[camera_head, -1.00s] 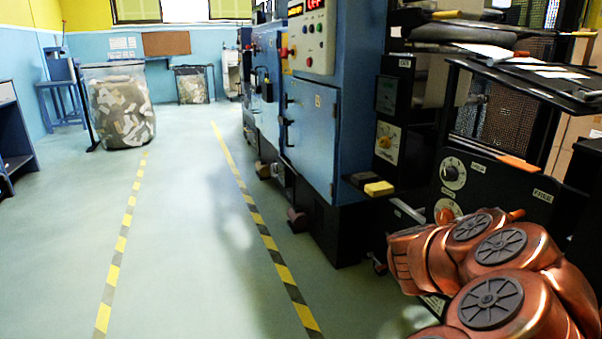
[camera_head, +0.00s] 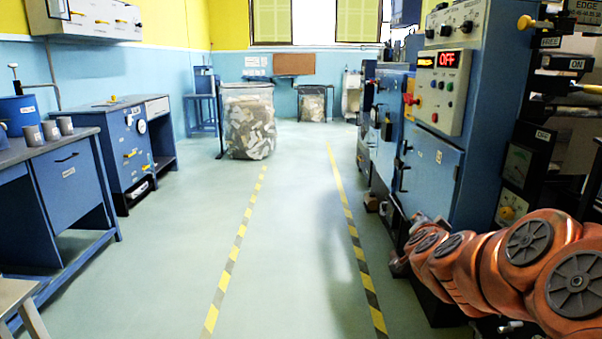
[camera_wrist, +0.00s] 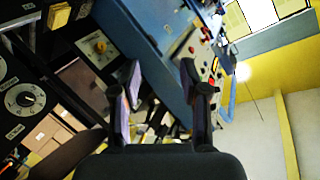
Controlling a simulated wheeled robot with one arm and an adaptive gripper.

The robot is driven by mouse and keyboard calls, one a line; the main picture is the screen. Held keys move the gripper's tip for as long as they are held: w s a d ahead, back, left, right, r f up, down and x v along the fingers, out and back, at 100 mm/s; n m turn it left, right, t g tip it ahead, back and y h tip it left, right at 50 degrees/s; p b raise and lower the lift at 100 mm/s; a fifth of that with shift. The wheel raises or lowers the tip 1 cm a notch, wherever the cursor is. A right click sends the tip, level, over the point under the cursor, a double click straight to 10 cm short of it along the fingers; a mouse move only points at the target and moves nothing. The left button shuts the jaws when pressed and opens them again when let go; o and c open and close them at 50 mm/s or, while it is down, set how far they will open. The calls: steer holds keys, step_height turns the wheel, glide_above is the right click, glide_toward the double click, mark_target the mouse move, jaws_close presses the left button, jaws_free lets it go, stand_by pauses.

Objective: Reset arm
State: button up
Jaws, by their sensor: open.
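My arm is copper-coloured and reaches in from the lower right of the head view, beside the blue machine (camera_head: 436,170). Its end is small and hard to make out there. In the wrist view my gripper (camera_wrist: 160,85) shows two dark fingers standing apart, with nothing between them. Behind the fingers the wrist view shows the machine's blue side, its button panel and black panels with dials, all tilted.
An aisle between two yellow-black floor lines (camera_head: 240,232) is clear. Blue benches (camera_head: 75,180) stand on the left, one with grey cups. A clear bin of scraps (camera_head: 249,122) stands at the back. A control panel (camera_head: 442,92) reads OFF.

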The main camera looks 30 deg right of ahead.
steer(key=w+a+r+n+t+y+p, duration=0.1)
steer(key=w+a+r+n+y+p, duration=0.2)
steer(key=a, duration=0.5)
steer(key=w+a+r+n+t+y+p, duration=0.1)
steer(key=w+a+n+y+p, duration=0.2)
steer(key=a, duration=0.4)
steer(key=s+a+r+n+g+y+p, duration=0.1)
steer(key=a+n+g+y+p, duration=0.2)
steer(key=a, duration=0.6)
steer(key=a+r+n+y+p, duration=0.1)
steer(key=a+n+y+p, duration=0.2)
steer(key=a, duration=0.6)
steer(key=s+a+r+n+g+p, duration=0.1)
steer(key=s+a+r+g+p, duration=0.2)
steer(key=s, duration=0.6)
steer(key=s+a+r+n+g+p, duration=0.2)
steer(key=s+a+r+g+p, duration=0.1)
steer(key=s+p, duration=0.4)
steer(key=s+a+r+n+g+p, duration=0.2)
steer(key=s+a+r+g+p, duration=0.1)
steer(key=s, duration=0.7)
steer(key=g+p, duration=0.1)
steer(key=p, duration=0.1)
steer(key=shift+s+a+r+p, duration=0.3)
steer(key=shift+a+r+p, duration=0.05)
steer(key=shift+a, duration=0.05)
